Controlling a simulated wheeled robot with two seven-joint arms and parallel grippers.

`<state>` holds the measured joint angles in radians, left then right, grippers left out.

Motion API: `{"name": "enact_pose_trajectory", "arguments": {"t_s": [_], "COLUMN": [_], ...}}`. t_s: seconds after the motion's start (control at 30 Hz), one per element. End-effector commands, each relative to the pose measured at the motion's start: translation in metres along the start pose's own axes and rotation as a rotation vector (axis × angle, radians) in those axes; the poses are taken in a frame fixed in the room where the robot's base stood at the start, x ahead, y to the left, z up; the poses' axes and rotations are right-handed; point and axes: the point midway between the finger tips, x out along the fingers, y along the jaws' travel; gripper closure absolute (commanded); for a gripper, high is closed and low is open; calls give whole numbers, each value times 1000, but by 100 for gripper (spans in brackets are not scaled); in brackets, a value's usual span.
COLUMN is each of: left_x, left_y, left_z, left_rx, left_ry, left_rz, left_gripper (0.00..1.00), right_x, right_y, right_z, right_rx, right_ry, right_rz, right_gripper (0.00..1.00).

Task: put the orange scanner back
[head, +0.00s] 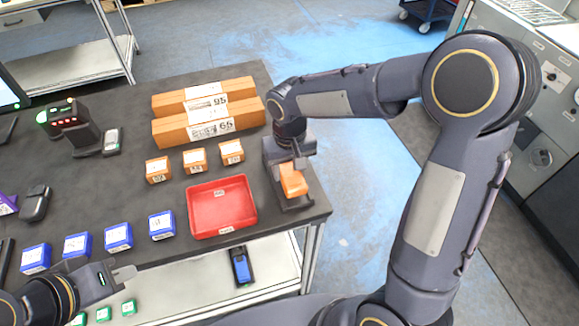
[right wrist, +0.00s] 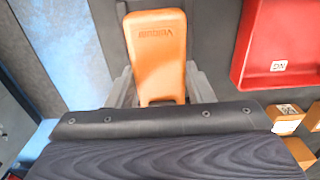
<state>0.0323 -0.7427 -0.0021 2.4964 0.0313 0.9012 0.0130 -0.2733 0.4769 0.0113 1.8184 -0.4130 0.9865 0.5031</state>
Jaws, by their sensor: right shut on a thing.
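The orange scanner (head: 293,180) is at the table's right edge, under my right gripper (head: 290,160). In the right wrist view the orange scanner (right wrist: 157,55) lies between the two grey fingers of my right gripper (right wrist: 160,88), which is shut on it. A dark base or holder (head: 298,206) shows beside the scanner's near end; I cannot tell whether the scanner sits in it or just above it. My left gripper (head: 124,273) is over the table's front left edge, away from the scanner, with nothing seen in it; its jaw opening is unclear.
A red tray (head: 222,232) lies left of the scanner. Several blue boxes (head: 118,236) line the front, and small orange boxes (head: 195,160) stand behind the tray. Long cartons (head: 208,125) lie farther back. A dark scanner device (head: 75,125) stands at left. A lower shelf (head: 200,285) holds more items.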

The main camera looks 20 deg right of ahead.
Motion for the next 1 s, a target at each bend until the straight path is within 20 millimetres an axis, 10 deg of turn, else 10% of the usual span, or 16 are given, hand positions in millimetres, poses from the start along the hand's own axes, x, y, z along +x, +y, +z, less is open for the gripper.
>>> {"name": "enact_pose_trajectory", "arguments": {"t_s": [0.37, 0.4, 0.57, 1.0], "left_x": [7, 7, 6, -7], "left_y": [-3, -3, -3, 3], "left_z": [3, 3, 3, -3], "left_rx": [0, 0, 0, 0], "left_ry": [0, 0, 0, 0], "left_rz": [0, 0, 0, 0], "left_gripper": [100, 100, 100, 100], "right_x": [10, 10, 10, -9], "right_y": [0, 0, 0, 0], "right_z": [0, 0, 0, 0], "right_rx": [-1, -1, -1, 0], "right_ry": [1, 0, 0, 0], "right_rz": [-1, 0, 0, 0], "right_gripper": [83, 52, 31, 31]}}
